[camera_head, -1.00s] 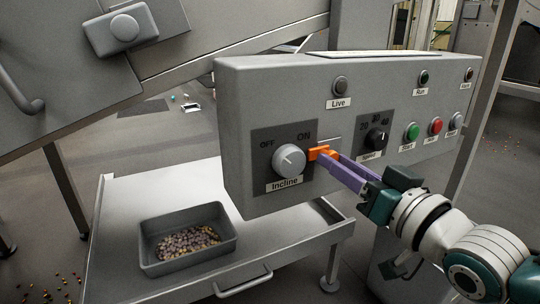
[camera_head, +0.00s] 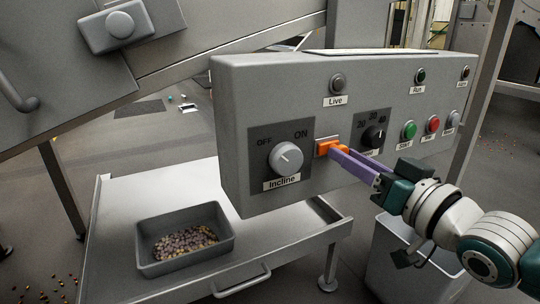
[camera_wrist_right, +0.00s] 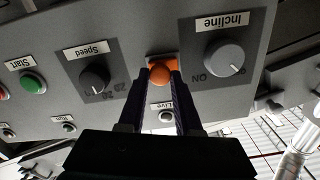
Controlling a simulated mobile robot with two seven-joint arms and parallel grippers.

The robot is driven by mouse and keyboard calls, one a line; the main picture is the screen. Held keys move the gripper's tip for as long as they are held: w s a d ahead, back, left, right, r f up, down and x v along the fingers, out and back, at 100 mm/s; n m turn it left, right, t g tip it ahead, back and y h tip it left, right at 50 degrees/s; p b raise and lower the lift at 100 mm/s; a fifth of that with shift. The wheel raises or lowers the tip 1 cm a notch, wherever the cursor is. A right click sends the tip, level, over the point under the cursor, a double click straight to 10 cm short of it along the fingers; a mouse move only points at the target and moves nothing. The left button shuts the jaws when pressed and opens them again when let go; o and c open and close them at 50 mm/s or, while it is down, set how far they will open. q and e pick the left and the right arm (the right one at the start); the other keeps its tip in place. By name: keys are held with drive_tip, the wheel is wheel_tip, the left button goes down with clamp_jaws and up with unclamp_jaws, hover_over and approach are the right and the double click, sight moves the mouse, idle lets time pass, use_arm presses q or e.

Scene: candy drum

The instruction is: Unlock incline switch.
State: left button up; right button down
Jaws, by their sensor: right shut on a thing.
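The incline switch is a round grey knob (camera_head: 286,158) on a dark plate at the left of the grey control panel (camera_head: 232,190), marked OFF and ON. It also shows in the right wrist view (camera_wrist_right: 222,57). An orange piece (camera_head: 327,147) sits against a small light plate just right of the knob's plate, and in the right wrist view (camera_wrist_right: 161,74) it lies between the fingertips. My right gripper (camera_head: 340,155), with purple fingers, is shut on the orange piece. My left gripper is not in view.
A speed knob (camera_head: 374,137) and green (camera_head: 409,130) and red (camera_head: 433,125) buttons are to the right on the panel. Below, a tray of candies (camera_head: 146,226) stands on a metal table (camera_head: 118,192). A grey bin (camera_head: 375,262) stands under my right arm.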

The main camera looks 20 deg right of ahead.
drive_tip(key=shift+d, duration=0.1)
drive_tip(key=c, duration=0.6)
unclamp_jaws()
drive_tip(key=shift+d, duration=0.15)
drive_tip(key=s+p, duration=0.1)
drive_tip(key=s, duration=0.2)
drive_tip(key=s+p, duration=0.1)
drive_tip(key=s, duration=0.2)
drive_tip(key=s+d+p, duration=0.1)
drive_tip(key=s, duration=0.3)
drive_tip(key=shift+d+p, duration=0.1)
drive_tip(key=shift+p, duration=0.25)
